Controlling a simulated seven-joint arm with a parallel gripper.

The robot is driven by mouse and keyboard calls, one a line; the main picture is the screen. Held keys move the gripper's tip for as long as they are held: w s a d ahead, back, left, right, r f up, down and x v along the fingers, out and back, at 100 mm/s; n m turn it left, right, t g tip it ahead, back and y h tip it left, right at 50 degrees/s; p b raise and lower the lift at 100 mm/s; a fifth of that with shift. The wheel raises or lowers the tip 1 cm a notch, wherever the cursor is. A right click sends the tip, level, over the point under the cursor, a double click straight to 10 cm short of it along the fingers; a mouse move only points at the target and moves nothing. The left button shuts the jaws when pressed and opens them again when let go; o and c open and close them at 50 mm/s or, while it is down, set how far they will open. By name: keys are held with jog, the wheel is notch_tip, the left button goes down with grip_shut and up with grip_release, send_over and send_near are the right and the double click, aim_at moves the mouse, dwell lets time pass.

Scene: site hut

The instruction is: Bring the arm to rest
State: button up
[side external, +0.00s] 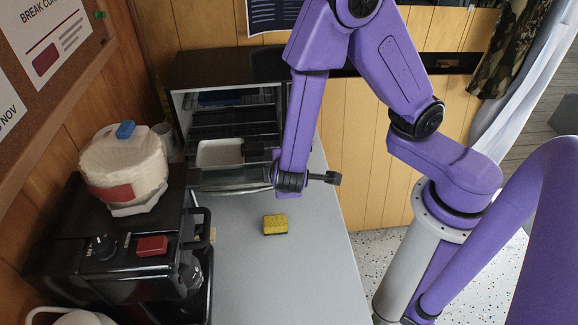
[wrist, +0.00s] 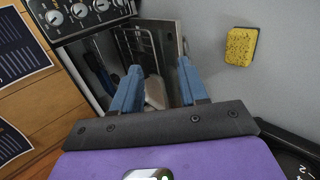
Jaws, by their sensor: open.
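My gripper (wrist: 160,66) is open, with two blue fingers spread apart and nothing seen between them. In the wrist view it points at the open front of a dark toaster oven (wrist: 90,16). In the side view the oven (side external: 228,68) stands at the back of the counter, and my gripper (side external: 250,151) is at its opening. A pale tray (side external: 217,154) is in the oven's mouth, beside my gripper; I cannot tell whether they touch. In the wrist view part of the tray (wrist: 155,92) shows beyond the fingers.
A yellow sponge (side external: 275,225) lies on the grey counter (side external: 265,285), apart from my gripper. A black machine (side external: 110,262) with a red button stands at left, a cream bundle (side external: 125,165) on it with a blue piece on top. The counter's front is clear.

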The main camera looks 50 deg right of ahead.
jog(key=s+d+r+n+g+y, duration=0.2)
jog(key=s+r+g+y, duration=0.1)
jog(key=s+r, duration=0.3)
jog(key=s+d+r+n+g+y, duration=0.1)
jog(key=s+d+r+g+y, duration=0.2)
jog(key=s+r, duration=0.3)
jog(key=shift+s+d+r+n+y, duration=0.2)
jog(key=shift+s+r+n+y, duration=0.35)
jog(key=shift+s, duration=1.95)
jog(key=shift+f, duration=0.15)
